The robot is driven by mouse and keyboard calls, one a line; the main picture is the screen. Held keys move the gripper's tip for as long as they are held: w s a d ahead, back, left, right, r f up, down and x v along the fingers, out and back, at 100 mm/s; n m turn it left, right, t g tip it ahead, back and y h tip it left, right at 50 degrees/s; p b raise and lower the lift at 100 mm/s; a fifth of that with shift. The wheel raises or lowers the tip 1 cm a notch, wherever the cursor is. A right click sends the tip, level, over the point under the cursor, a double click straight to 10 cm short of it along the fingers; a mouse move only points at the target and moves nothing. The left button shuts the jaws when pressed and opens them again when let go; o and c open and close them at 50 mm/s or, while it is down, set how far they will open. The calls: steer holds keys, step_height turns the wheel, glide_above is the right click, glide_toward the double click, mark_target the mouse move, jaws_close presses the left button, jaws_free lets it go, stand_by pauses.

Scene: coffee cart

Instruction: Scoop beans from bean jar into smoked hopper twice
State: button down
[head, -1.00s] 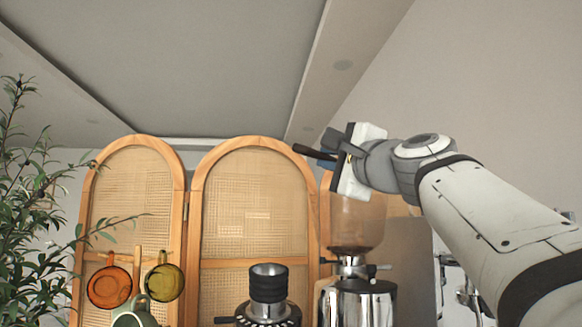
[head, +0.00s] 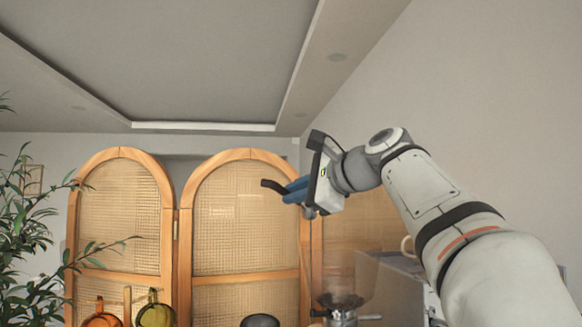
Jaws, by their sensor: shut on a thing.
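My gripper (head: 290,190) is raised in the head view, above and left of the smoked hopper (head: 352,275). It is shut on a dark, bent piece (head: 270,186), which looks like the scoop's handle and sticks out to the left past the blue fingers. The scoop's bowl and any beans in it cannot be made out. The hopper is a see-through, brownish funnel on top of a metal grinder (head: 342,316), whose lower part is cut off by the bottom edge. The bean jar is not in view.
Arched wood and cane screens (head: 240,215) stand behind. An orange cup (head: 101,318) and an olive cup (head: 155,312) hang at lower left. A plant (head: 35,220) fills the left edge. A dark round top (head: 260,320) shows at the bottom. The air left of my gripper is clear.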

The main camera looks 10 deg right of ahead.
steer(key=w+d+r+m+g+h+p, duration=0.1)
steer(key=d+r+m+g+h+p, duration=0.2)
steer(key=p, duration=2.3)
step_height(320, 180, up, 5)
steer(key=d+m+g, duration=0.2)
steer(key=m+g, duration=0.1)
steer(key=g, duration=0.5)
steer(key=shift+w, duration=0.4)
steer(key=shift+f, duration=0.1)
